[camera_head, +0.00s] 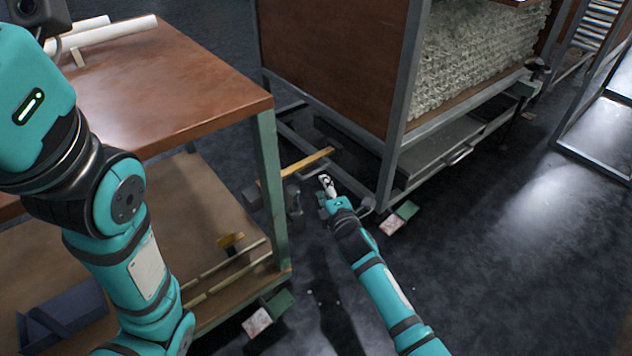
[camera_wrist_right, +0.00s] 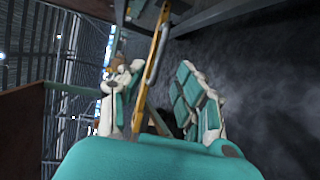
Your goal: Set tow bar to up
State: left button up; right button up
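The tow bar (camera_head: 307,162) is a yellow bar low at the front of the cart with the wooden side panel. It lies close to level in the head view, with a grey loop handle (camera_head: 313,173) beside it. My right gripper (camera_head: 327,184) is low, just in front of the bar and handle. In the right wrist view, the yellow bar (camera_wrist_right: 157,47) runs down into the gap between the spread fingers of my right gripper (camera_wrist_right: 158,95). The fingers look apart; contact with the bar cannot be told. My left arm shows, but its gripper is out of view.
A wooden-topped table (camera_head: 170,85) with a lower shelf stands at left, close to the bar. The cart (camera_head: 335,50) carries stacked glass tubing (camera_head: 475,55). Pedals (camera_head: 405,211) stick out near its corner wheel. Dark floor (camera_head: 510,270) is clear at right.

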aim_at(317, 172)
jog(key=shift+b+x, duration=4)
jog(key=shift+x, duration=0.6)
jog(key=shift+f, duration=0.1)
jog(key=shift+c, duration=0.2)
grip_shut()
